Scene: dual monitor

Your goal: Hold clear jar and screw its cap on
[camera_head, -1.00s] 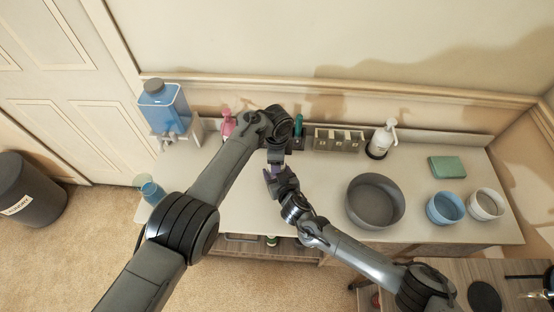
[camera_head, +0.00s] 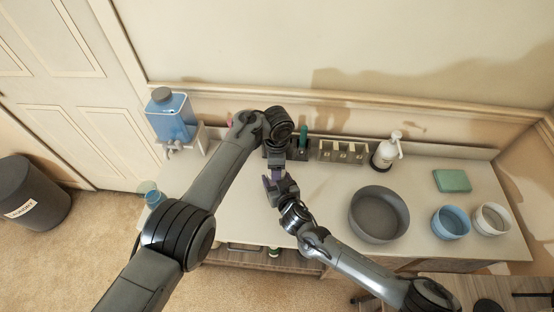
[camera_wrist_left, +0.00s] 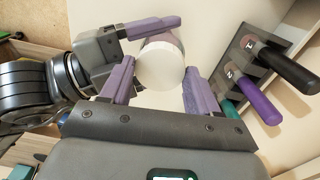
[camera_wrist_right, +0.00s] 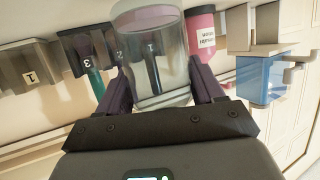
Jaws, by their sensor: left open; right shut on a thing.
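The clear jar (camera_wrist_right: 151,55) is upright between the purple fingers of my right gripper (camera_wrist_right: 160,92), which is shut on it; it is seen upside down in the right wrist view. In the left wrist view, a plain white round cap (camera_wrist_left: 160,70) faces the camera on the jar's upper end. Whether its thread is engaged cannot be told. My left gripper (camera_wrist_left: 157,88) is open, its fingers pointing down on either side of the cap with gaps. In the head view, my left gripper (camera_head: 277,160) is above my right gripper (camera_head: 278,186), and the arms hide the jar.
A dark holder (camera_wrist_left: 235,75) with coloured handles stands close to my left gripper. A wooden organizer (camera_head: 342,151), a white pump bottle (camera_head: 387,151) and a blue dispenser (camera_head: 170,117) line the counter's back. A grey bowl (camera_head: 379,214) sits right of my grippers. Clear counter (camera_head: 325,190) lies between.

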